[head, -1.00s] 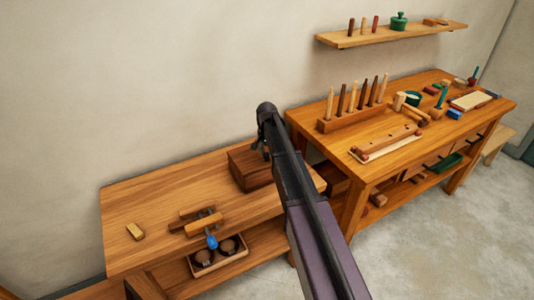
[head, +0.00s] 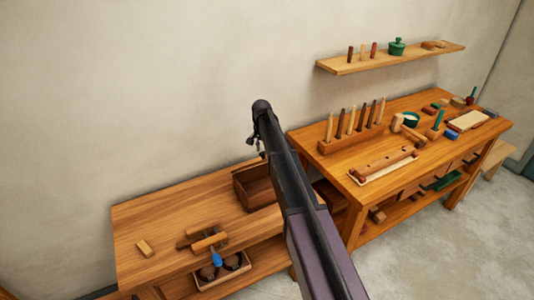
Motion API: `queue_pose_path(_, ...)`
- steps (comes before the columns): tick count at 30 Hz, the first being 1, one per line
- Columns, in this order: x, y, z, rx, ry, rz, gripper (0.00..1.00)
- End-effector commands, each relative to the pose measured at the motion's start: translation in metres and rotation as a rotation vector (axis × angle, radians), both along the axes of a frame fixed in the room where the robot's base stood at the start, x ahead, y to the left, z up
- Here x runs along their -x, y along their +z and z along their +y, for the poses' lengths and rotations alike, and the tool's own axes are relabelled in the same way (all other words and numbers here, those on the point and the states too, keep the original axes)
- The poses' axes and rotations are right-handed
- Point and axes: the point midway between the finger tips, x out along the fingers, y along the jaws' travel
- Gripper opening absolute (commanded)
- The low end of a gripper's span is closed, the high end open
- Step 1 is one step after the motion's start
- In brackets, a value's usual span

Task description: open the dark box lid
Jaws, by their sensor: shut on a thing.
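The dark box (head: 242,193) stands at the right part of the low wooden bench, against the wall side, partly hidden by my arm. Its top now shows an open hollow with a rim and inner walls. My gripper (head: 261,149) is above the back of the box and is shut on the lid, as far as the small view shows. The lid itself is mostly hidden behind my gripper and arm, so its exact tilt cannot be told.
A tray with round dark items (head: 222,270) sits below. The taller bench (head: 340,165) at right holds a peg rack and several tools.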

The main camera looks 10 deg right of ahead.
Motion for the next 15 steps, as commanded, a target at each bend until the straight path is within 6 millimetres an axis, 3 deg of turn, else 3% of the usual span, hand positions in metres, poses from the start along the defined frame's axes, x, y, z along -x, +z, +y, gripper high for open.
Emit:
queue_pose_path(1,-0.019,0.003,0.014,-0.018,0.009,-0.018,0.00)
queue_pose_path(5,-0.036,0.007,0.020,-0.018,0.011,-0.018,0.00)
queue_pose_path(11,-0.063,0.009,0.028,-0.017,0.010,-0.017,0.28)
queue_pose_path(14,-0.075,0.009,0.032,-0.018,0.009,-0.018,0.22)
queue_pose_path(15,-0.080,0.008,0.034,-0.017,0.009,-0.017,0.14)
